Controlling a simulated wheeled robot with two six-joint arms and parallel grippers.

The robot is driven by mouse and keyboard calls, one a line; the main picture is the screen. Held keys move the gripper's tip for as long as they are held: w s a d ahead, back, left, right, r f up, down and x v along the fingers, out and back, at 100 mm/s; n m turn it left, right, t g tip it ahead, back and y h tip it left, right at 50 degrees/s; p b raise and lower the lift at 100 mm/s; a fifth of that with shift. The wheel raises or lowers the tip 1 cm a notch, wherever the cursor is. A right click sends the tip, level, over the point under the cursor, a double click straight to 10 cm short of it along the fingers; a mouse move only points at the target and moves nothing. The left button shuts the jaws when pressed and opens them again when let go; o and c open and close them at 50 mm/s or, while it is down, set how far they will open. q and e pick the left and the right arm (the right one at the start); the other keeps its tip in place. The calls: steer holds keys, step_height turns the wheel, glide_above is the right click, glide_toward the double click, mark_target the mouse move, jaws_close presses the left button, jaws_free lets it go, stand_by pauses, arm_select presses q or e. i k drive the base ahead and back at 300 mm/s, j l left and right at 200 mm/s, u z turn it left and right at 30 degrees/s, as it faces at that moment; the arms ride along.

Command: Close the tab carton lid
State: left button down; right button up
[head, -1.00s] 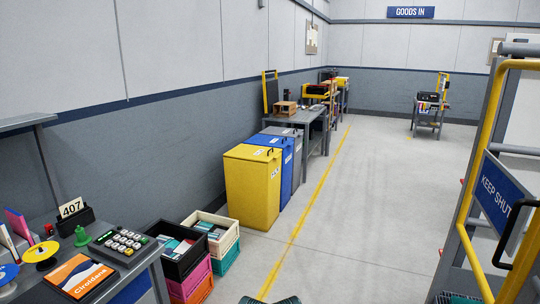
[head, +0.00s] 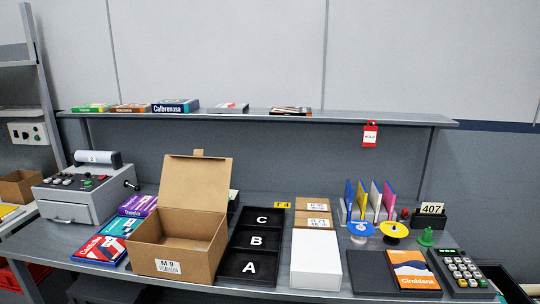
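The tab carton (head: 172,262) is a brown cardboard box labelled M 9, standing on the grey workbench left of centre in the head view. Its lid (head: 197,182) stands up at the back edge, open and leaning slightly back, with a small tab (head: 198,153) on its top edge. The inside of the carton looks empty. Neither of my grippers shows in the head view.
A black tray (head: 253,247) marked A, B, C lies right of the carton. Books (head: 100,250) and a grey control machine (head: 88,190) are on its left. A white box (head: 316,260) stands further right. A shelf (head: 300,118) with several boxes runs above the bench.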

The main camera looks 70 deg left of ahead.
mark_target(197, 181)
steer(key=u, duration=2.7)
steer(key=i+j, duration=0.7)
steer(key=j, duration=0.1)
